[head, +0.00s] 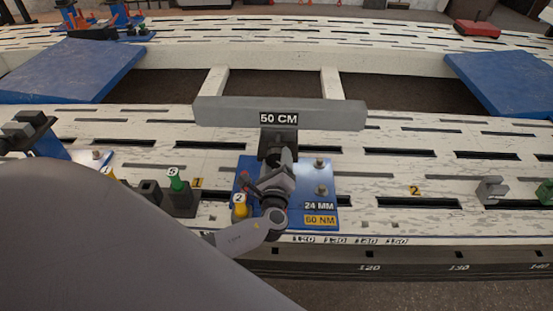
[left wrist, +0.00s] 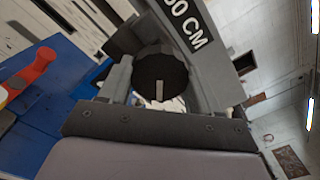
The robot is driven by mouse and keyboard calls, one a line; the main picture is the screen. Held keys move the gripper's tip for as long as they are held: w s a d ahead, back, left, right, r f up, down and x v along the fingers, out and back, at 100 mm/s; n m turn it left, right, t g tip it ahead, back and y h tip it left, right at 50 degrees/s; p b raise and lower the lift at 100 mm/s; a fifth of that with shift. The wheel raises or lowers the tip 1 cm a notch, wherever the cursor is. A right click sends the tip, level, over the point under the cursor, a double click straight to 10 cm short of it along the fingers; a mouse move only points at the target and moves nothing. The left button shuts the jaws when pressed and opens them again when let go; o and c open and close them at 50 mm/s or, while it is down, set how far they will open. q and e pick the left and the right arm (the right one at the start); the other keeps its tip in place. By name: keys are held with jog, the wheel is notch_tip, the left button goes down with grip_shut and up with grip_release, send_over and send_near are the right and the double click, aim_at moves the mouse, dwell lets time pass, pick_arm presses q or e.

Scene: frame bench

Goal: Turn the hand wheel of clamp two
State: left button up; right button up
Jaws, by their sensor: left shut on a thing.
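A black hand wheel with a pale mark on its face (left wrist: 160,82) sits between my left gripper's fingers in the left wrist view. In the head view my left gripper (head: 283,168) reaches over a blue plate (head: 325,180) and largely hides the wheel. It is shut on the wheel, in front of a dark clamp block (head: 279,140) below a grey bar (head: 340,115) marked 50 CM. A yellow knob marked 2 (head: 240,207) stands at the plate's left front. The plate carries labels 24 MM and 60 NM. My right gripper is not in view.
A grey block (head: 491,189) and a green block (head: 546,192) stand at the right. The slotted white bench (head: 400,165) is mostly clear between the plate and these blocks.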

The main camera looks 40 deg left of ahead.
pick_arm(q)
jog(key=m+p, duration=0.1)
jog(key=m, duration=0.2)
jog(key=shift+m, duration=0.3)
jog(key=shift+m+p, duration=0.85)
jog(key=shift+m, duration=0.95)
jog(key=o, duration=1.1)
jog(key=shift+c, duration=0.2)
jog(key=p+v, duration=0.1)
jog(key=v, duration=0.6)
jog(key=shift+s, duration=0.2)
